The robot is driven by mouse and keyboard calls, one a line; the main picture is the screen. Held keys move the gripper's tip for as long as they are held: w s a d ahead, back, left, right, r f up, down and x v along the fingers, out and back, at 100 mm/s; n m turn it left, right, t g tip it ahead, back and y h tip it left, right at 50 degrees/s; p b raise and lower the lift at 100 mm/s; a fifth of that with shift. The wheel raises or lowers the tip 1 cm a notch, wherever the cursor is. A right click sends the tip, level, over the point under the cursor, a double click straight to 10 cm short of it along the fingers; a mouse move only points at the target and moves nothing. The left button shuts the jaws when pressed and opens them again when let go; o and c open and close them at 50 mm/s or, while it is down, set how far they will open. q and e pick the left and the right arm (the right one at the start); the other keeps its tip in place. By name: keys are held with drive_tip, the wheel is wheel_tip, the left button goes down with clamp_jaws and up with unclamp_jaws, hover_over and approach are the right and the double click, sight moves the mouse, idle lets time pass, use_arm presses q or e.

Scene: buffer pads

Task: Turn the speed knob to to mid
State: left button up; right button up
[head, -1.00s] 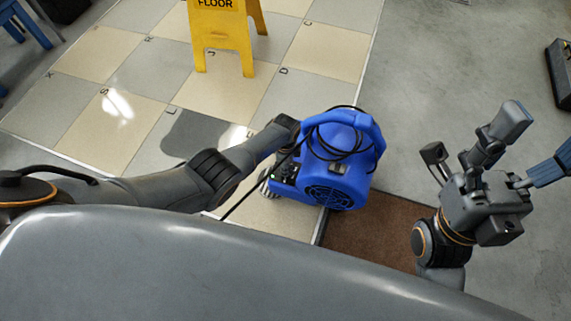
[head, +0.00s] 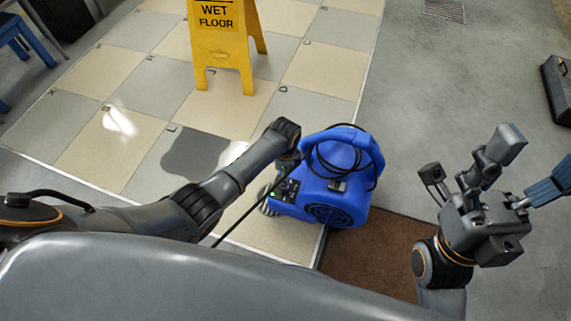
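A blue floor blower (head: 335,192) stands at the middle of the head view, with a black cord looped over its handle. Its control panel (head: 286,189) faces left and shows a green light; the speed knob is too small to make out, and its setting cannot be read. My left arm reaches in from the left to the blower's left side. My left gripper (head: 268,208) is mostly hidden behind my forearm and lies close to the panel; I cannot tell whether it touches. My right gripper (head: 478,160) is raised at the right, apart from the blower, with its fingers spread and nothing between them.
A yellow wet floor sign (head: 222,45) stands on the checkered tiles beyond the blower. A brown mat (head: 370,255) lies in front of it. A dark case (head: 558,88) lies at the far right. Grey floor is free between.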

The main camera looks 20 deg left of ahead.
use_arm(q)
wheel_tip(320, 180, up, 6)
drive_tip(key=shift+f, duration=0.15)
idle(0.6)
